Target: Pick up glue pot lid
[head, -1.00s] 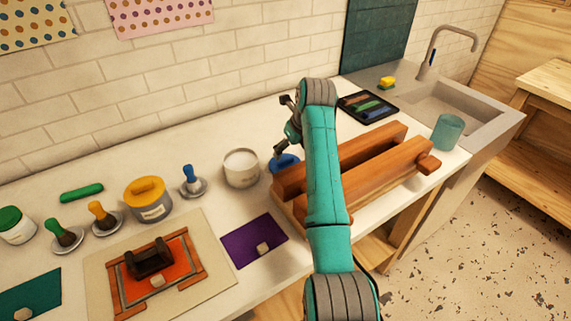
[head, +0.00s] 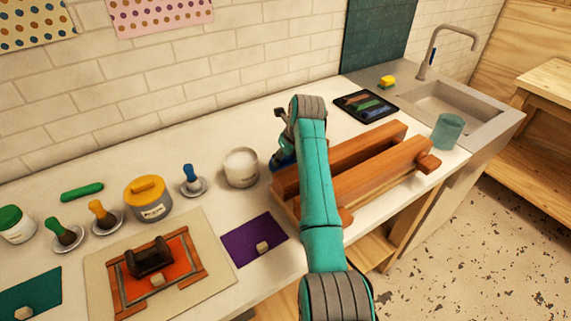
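A blue lid (head: 284,163), which looks like the glue pot lid, lies on the counter just right of an open white pot (head: 241,168). Only a little of its blue shows, because my gripper and arm cover the rest. My gripper (head: 279,157) points down at the lid from above, at the left end of the wooden press. Its fingertips are small and partly hidden, so I cannot tell whether they touch the lid or are closed.
The wooden press (head: 365,165) stands close to the right of the lid. A yellow-lidded pot (head: 149,199), a blue-handled tool (head: 190,180) and a purple sheet (head: 254,240) are to the left. Counter behind the white pot is clear.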

